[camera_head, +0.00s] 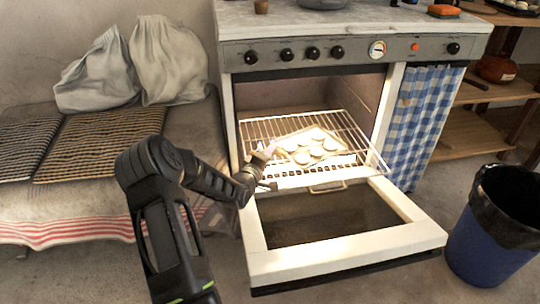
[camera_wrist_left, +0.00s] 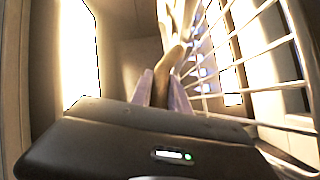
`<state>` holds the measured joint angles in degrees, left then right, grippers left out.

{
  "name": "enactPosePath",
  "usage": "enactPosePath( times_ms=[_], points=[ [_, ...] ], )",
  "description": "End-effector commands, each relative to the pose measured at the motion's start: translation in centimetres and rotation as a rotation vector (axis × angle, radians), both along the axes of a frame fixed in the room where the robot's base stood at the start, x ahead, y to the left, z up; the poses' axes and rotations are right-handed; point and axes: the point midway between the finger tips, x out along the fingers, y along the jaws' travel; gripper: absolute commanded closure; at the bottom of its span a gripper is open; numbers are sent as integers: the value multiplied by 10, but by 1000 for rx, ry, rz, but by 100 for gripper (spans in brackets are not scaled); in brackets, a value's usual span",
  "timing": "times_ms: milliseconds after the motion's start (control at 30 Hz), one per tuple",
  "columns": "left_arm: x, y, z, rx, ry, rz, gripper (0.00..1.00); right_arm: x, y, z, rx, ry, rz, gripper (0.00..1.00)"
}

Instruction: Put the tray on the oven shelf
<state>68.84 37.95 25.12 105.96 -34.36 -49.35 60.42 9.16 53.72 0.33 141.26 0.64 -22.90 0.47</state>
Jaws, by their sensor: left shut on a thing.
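The light tray (camera_head: 328,154) carries several pale round pieces. It lies over the wire oven shelf (camera_head: 358,140), which is pulled part way out of the lit oven; whether its whole underside rests on the wires I cannot tell. My left gripper (camera_head: 265,152) is at the tray's left front side, shut on its edge. In the left wrist view my gripper's fingers (camera_wrist_left: 165,90) close on a tan strip, with the shelf wires (camera_wrist_left: 240,60) to the right. My right gripper is out of view.
The oven door (camera_head: 345,245) is folded down in front. A blue bin (camera_head: 485,245) with a black liner stands at the right, beside a checked curtain (camera_head: 418,125). A bench (camera_head: 90,195) with striped mats and grey sacks is at the left.

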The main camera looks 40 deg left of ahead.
Motion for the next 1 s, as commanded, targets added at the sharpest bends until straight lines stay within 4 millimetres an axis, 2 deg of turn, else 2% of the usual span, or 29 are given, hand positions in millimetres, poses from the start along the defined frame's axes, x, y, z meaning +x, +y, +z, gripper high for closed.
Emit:
enactPosePath(
  times_ms=[300, 333, 567, 867, 1000],
  points=[
    [1, 0, 1, 3, -4, -1, 100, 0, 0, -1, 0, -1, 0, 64],
    [0, 0, -1, 1, 0, 0, 77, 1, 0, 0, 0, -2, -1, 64],
    [0, 0, 0, 1, 0, 0, 58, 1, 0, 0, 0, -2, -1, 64],
    [0, 0, 1, 1, -1, 0, 57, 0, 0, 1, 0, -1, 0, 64],
    [-8, -2, 3, 2, 0, 1, 57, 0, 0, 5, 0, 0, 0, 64]
  ],
)
